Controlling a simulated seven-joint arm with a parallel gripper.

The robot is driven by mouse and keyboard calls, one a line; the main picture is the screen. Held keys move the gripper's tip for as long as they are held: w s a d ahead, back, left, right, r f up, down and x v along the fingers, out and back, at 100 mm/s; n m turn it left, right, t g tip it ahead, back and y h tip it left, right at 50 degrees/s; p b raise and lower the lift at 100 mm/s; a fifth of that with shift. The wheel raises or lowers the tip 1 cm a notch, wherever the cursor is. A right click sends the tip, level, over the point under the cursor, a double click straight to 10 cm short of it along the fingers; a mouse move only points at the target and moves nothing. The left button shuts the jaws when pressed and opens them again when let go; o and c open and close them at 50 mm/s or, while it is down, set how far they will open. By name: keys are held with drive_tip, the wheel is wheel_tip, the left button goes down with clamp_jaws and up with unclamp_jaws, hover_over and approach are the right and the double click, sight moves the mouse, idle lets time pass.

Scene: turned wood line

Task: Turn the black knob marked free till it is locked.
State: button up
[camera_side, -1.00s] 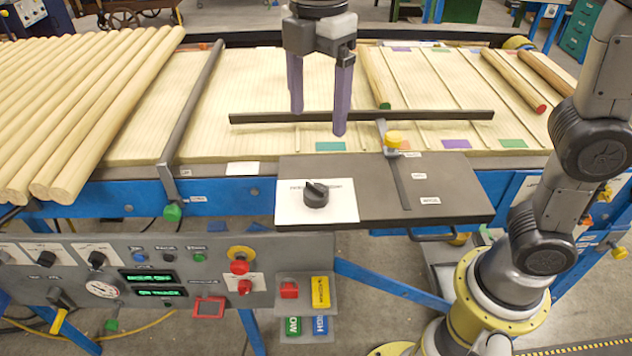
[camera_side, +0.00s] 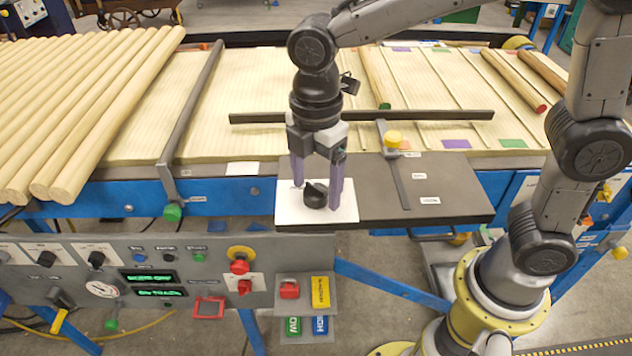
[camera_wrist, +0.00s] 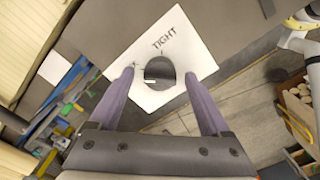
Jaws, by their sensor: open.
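The black knob (camera_side: 314,196) sits on a white plate (camera_side: 286,212) at the left end of a dark shelf. In the wrist view the knob (camera_wrist: 160,68) is round, with a small light mark at its lower left. The white plate (camera_wrist: 205,62) reads TIGHT beyond the knob. A second word at its left is mostly hidden by a finger; only a last letter like K shows. I cannot read "free" or "locked". My gripper (camera_side: 317,195) is open, pointing down, its purple fingers on either side of the knob. In the wrist view gaps show between fingers and knob.
A dark bar (camera_side: 400,116) crosses the bed behind my gripper. A grey control panel (camera_side: 215,262) with several knobs and buttons is in front, lower left. Wooden rods (camera_side: 90,100) fill the left.

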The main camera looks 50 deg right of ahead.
drive_tip(key=shift+f, duration=0.2)
clamp_jaws()
idle(0.4)
